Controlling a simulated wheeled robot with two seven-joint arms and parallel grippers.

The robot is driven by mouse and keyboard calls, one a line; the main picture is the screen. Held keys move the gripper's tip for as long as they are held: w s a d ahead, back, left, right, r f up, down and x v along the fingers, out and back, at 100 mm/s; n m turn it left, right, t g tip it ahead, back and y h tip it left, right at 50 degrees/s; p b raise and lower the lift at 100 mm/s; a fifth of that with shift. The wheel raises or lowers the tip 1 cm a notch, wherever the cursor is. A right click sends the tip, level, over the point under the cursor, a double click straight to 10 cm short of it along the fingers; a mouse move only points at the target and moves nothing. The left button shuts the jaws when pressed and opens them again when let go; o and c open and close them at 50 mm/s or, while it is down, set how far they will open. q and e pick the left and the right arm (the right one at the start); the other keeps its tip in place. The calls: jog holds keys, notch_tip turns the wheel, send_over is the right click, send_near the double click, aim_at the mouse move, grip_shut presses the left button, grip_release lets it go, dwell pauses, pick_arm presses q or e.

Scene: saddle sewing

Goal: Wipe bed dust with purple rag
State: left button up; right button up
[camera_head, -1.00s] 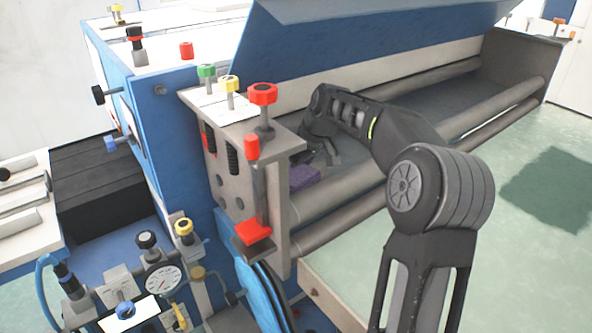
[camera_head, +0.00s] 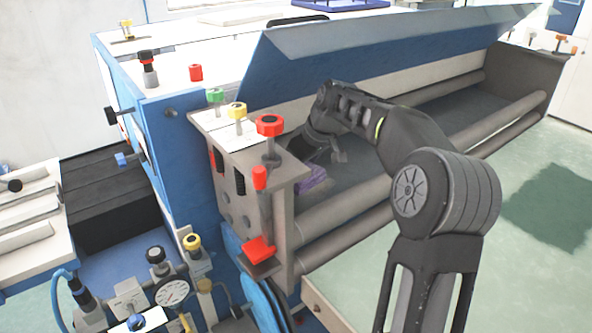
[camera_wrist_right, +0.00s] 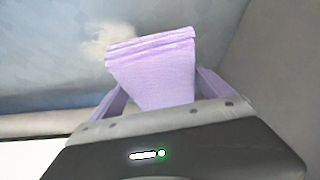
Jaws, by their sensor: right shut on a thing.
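The purple rag (camera_head: 314,181) is inside the machine's trough, close behind the left end plate that partly hides it. In the right wrist view the folded rag (camera_wrist_right: 153,68) stands out between the fingers. My right gripper (camera_wrist_right: 152,103) is shut on it. In the head view this gripper (camera_head: 322,158) reaches down into the trough at its left end. The bed (camera_wrist_right: 45,65) is a grey-blue surface. A pale beige dust-like patch (camera_wrist_right: 108,42) lies on it beside the rag. I cannot tell whether the rag touches the bed. My left gripper is out of view.
The end plate (camera_head: 280,215) with red, yellow and green knobs stands close left of my right gripper. A raised blue cover (camera_head: 390,50) hangs above and behind the trough. Rollers (camera_head: 350,218) run along the front.

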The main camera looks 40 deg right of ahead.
jog(key=shift+r, duration=0.1)
jog(key=shift+r+p, duration=1.2)
jog(key=shift+r, duration=0.25)
